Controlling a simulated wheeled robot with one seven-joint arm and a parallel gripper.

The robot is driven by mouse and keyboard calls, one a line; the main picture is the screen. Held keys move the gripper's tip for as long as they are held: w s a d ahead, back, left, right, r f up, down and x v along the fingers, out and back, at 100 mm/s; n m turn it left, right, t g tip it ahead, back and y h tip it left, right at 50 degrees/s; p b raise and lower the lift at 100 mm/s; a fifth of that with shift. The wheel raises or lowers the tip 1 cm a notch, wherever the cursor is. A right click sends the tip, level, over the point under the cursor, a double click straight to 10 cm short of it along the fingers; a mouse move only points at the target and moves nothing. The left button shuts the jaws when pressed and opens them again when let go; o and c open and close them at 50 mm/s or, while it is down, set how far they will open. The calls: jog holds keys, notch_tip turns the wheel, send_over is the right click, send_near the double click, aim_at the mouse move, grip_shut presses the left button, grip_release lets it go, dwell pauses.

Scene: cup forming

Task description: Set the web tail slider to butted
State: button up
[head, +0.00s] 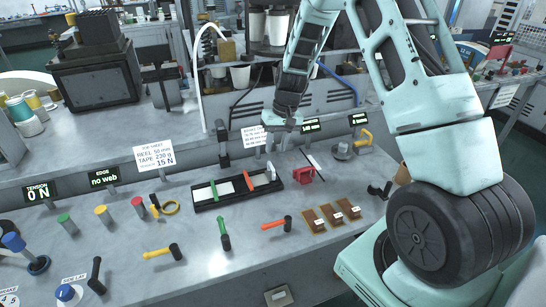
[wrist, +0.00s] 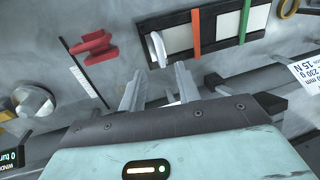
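A black tray (head: 206,204) with a pale strip lies on the grey bench, crossed by a green bar and an orange-red bar. At its right end stands a white handle (head: 270,171), which I take to be the web tail slider; no label or position mark on it is readable. In the wrist view the white handle (wrist: 158,50) stands at the left end of the black tray (wrist: 178,40). My gripper (head: 285,128) is above the bench, behind the tray. In the wrist view my gripper (wrist: 158,80) has its fingers apart and empty, with the handle just beyond the tips, between them.
A red block-like fixture (head: 308,174) stands right of the tray; it also shows in the wrist view (wrist: 93,47). Brown blocks (head: 330,213) sit front right. Small displays line the back.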

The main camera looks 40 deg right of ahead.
jog(key=f, duration=0.3)
jog(key=a+f+p, duration=0.1)
jog(key=f, duration=0.1)
jog(key=shift+w+a+f, duration=0.1)
jog(key=shift+w+f, duration=0.05)
jog(key=shift+f, duration=0.25)
jog(key=shift+c, duration=0.3)
